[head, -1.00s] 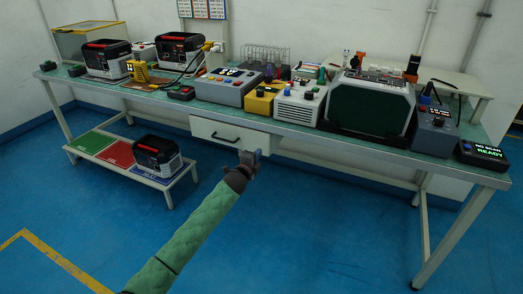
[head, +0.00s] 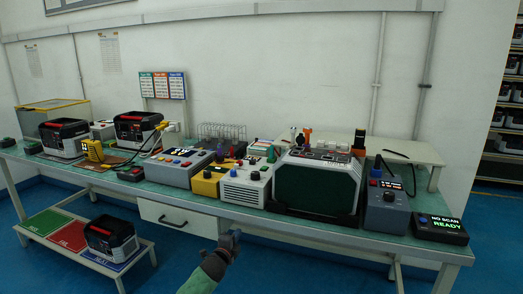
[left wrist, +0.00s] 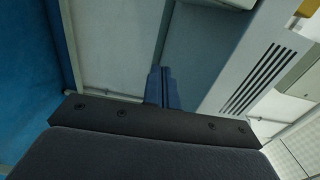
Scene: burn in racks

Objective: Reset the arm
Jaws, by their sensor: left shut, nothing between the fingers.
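My left arm comes up from the bottom of the head view in a green sleeve. My left gripper (head: 230,240) is shut and empty, in front of the bench and beside the drawer (head: 178,215). In the left wrist view its closed fingers (left wrist: 158,86) point toward the wall and a slotted white surface. My right gripper is in neither view.
The workbench (head: 400,244) carries several devices, among them a dark green-fronted unit (head: 316,185) and a display box reading READY (head: 440,228). A low stand (head: 62,235) with coloured pads holds a black unit (head: 110,236). Shelving (head: 505,110) stands at right.

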